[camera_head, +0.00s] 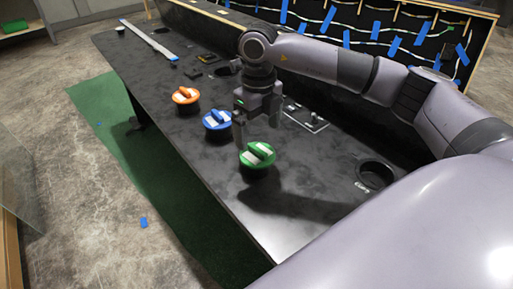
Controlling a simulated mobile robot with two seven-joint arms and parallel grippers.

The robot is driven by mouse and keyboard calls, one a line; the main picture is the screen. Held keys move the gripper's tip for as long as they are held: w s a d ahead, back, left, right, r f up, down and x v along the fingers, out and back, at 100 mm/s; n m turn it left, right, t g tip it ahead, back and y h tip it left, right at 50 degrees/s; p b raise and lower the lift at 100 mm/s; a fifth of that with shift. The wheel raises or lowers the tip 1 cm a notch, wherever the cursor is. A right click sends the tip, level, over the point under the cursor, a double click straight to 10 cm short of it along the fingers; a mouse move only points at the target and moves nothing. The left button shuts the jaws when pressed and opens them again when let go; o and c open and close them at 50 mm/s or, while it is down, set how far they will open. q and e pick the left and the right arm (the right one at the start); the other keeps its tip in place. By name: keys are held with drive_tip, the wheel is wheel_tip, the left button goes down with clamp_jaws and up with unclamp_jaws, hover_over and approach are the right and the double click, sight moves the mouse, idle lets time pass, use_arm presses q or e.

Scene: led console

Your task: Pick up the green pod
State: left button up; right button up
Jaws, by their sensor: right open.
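The green pod (258,155) stands on the black console table (290,215), near its front edge. It is round, with a raised green handle and white patches on top. My right gripper (257,138) reaches down from the right arm, just behind and above the green pod. Its jaws are open and empty, and I cannot tell whether a finger touches the pod. My left gripper is not in view.
A blue pod (217,119) and an orange pod (186,96) stand to the left along the table. A round hole (375,175) lies to the right. A metal plate (305,118) lies behind the gripper. A wire-hung board (400,35) rises at the back.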

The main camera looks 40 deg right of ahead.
sight(257, 148)
drive_tip(key=shift+w+d+f, duration=0.1)
drive_tip(key=shift+w, duration=0.05)
drive_tip(key=shift+f, duration=0.3)
wheel_tip(257, 148, down, 6)
drive_tip(key=shift+f+p, duration=0.15)
drive_tip(key=shift+p, duration=0.15)
drive_tip(key=c, duration=0.6)
